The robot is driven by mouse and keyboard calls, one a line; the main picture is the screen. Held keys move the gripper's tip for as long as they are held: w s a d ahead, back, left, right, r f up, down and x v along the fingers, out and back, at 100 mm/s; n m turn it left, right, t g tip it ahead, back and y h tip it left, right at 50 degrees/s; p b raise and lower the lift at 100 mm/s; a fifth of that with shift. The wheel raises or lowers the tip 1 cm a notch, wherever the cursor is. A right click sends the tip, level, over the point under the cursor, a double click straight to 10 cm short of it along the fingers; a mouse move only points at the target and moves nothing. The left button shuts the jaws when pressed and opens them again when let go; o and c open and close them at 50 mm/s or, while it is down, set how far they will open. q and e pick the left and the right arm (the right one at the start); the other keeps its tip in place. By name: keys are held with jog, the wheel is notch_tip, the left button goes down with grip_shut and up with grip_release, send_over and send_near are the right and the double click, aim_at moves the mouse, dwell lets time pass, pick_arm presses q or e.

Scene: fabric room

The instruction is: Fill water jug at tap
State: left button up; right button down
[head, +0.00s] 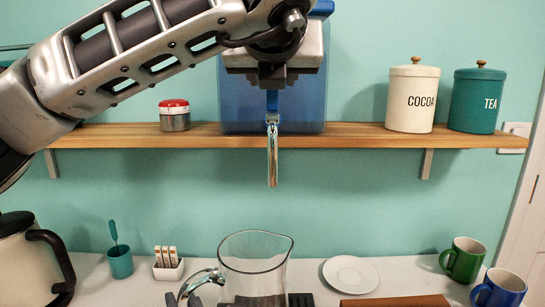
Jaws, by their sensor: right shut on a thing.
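A clear glass jug (255,250) stands upright at the bottom centre, below the tap, its lower part cut off by the frame edge; I see no clear water line in it. Its curved handle (207,277) points left. My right gripper (183,300) is shut on the jug at the handle, mostly out of frame. A chrome tap (272,155) with a blue top hangs from the blue water tank (312,105) on the shelf. My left gripper (272,75) is just above the tap, in front of the tank; its jaw gap does not show.
The wooden shelf (350,130) holds a red-lidded tin (174,117), a cocoa canister (412,98) and a tea canister (476,100). On the counter are a kettle (20,265), teal cup (120,263), sachet holder (168,270), white plate (350,274), green mug (463,260) and blue mug (500,290).

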aim_at(273, 111)
pick_arm(q)
jog(key=shift+x, duration=1.65)
pick_arm(e)
jog(key=shift+r, duration=0.2)
pick_arm(q)
grip_shut()
